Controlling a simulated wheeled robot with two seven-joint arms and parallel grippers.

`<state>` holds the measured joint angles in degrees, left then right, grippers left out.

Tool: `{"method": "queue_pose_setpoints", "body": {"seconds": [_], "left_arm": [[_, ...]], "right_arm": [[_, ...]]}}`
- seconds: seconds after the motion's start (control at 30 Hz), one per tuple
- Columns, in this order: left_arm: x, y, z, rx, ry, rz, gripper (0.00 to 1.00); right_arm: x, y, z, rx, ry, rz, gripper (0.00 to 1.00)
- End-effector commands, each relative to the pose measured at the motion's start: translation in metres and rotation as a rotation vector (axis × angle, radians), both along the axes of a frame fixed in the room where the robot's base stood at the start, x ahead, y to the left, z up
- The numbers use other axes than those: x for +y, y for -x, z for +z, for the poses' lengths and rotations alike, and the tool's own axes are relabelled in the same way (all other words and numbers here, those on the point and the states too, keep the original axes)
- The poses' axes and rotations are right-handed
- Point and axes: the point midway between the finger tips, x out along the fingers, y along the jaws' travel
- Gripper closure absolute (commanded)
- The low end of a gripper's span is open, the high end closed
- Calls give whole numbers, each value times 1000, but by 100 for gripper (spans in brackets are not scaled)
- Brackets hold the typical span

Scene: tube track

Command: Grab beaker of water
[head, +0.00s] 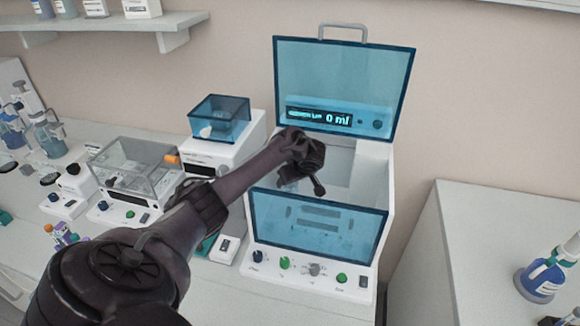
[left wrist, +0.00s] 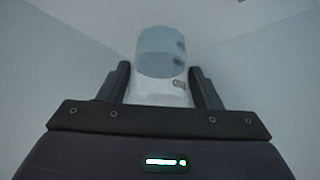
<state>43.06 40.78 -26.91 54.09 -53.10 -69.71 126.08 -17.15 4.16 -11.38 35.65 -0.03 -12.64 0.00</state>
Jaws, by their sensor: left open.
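A beaker of water (left wrist: 160,62) shows in the left wrist view as a clear, pale container with a bluish upper part. It stands between the two fingers of my left gripper (left wrist: 158,85). The gripper is open, with a finger on each side of the beaker; I cannot tell whether either touches it. In the head view my left gripper (head: 302,182) reaches inside the white machine with the raised blue lid (head: 345,75). The beaker cannot be made out there. My right gripper is not in view.
The machine's blue front panel (head: 318,228) and white side walls surround my gripper closely. Its display reads 0 ml. Smaller lab devices (head: 130,180) stand to the left on the counter. A blue bottle (head: 542,280) stands on the right counter.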

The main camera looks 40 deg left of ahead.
Motion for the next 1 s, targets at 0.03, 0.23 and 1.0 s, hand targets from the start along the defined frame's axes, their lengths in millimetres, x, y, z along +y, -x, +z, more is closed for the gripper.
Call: {"method": "queue_pose_setpoints", "body": {"seconds": [0.03, 0.23, 1.0], "left_arm": [[1, -1, 0, -2, 0, 0, 42], [1, -1, 0, -2, 0, -1, 43], [-9, 1, 10, 1, 4, -5, 70]], "right_arm": [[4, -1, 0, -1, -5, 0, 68], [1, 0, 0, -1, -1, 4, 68], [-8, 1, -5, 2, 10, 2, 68]]}}
